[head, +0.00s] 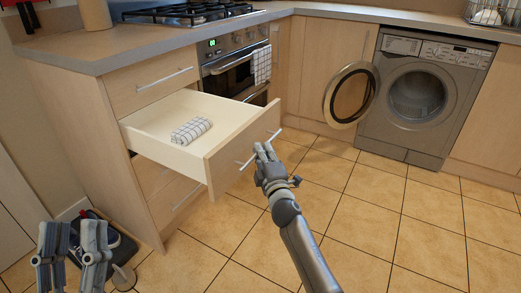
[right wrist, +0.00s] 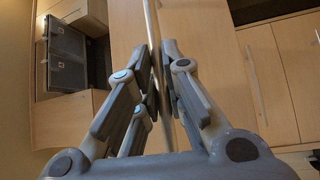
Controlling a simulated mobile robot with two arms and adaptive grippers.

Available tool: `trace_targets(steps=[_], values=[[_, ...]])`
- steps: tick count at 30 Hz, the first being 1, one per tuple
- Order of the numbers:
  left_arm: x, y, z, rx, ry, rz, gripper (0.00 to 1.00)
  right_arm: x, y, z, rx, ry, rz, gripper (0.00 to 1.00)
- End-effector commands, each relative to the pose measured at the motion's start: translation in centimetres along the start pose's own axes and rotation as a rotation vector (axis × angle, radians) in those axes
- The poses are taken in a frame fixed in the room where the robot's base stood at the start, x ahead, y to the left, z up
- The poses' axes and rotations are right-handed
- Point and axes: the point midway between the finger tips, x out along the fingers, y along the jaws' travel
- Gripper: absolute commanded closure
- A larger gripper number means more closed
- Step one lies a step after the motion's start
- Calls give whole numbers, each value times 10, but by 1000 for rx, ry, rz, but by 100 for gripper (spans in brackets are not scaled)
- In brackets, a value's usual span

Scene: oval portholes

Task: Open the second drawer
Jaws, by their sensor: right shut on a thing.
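The second drawer (head: 228,158) of the wooden cabinet is pulled well out. A folded checked cloth (head: 191,130) lies inside it. My right gripper (head: 264,150) is at the drawer's front, shut on its thin metal bar handle (head: 276,135). In the right wrist view, the fingers of my right gripper (right wrist: 160,62) close around the handle bar (right wrist: 151,22), which runs between them. The middle of the handle is hidden by the fingers. My left gripper (head: 73,252) is low at the bottom left, its fingers apart and empty.
The top drawer (head: 150,84) is shut, and lower drawers sit below the open one. An oven (head: 238,70) with a hanging towel stands right of the cabinet. A washing machine (head: 425,95) has its round door (head: 351,94) open. The tiled floor in front is clear.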

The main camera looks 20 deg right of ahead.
Motion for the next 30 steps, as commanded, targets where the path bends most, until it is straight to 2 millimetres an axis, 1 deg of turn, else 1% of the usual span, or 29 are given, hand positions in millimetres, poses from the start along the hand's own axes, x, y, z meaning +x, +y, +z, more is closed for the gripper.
trace_targets(steps=[11,12,16,26,30], values=[[0,0,2,1,-8,0,60,-1,-2,0,1,2,-3,100],[0,0,2,1,-8,0,60,-1,-2,0,1,2,-4,85],[0,0,2,1,-7,0,60,-1,-2,0,0,2,-3,68],[0,0,1,-1,-6,1,60,-2,0,0,0,1,-1,68],[0,0,1,0,-6,1,60,-11,-1,0,-1,0,-2,68]])
